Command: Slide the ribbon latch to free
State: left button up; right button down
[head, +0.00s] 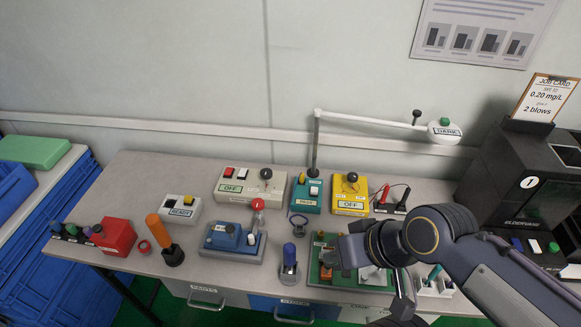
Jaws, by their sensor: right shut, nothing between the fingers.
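A green board (316,272) lies at the front of the bench, with small orange and light parts on it. My right gripper (335,256) is shut and empty over this board, its arm coming in from the right. The gripper and wrist hide much of the board. I cannot make out a ribbon latch clearly, nor whether the fingers touch anything. My left gripper is out of view.
Left of the board stand a blue holder (289,268), a blue device (226,238) and an orange-handled tool (160,235). Behind are a teal box (307,196), a yellow box (350,197) and a lamp (445,132). A black machine (528,180) stands right.

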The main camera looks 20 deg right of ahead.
aim_at(326, 270)
jog(key=z, duration=1.3)
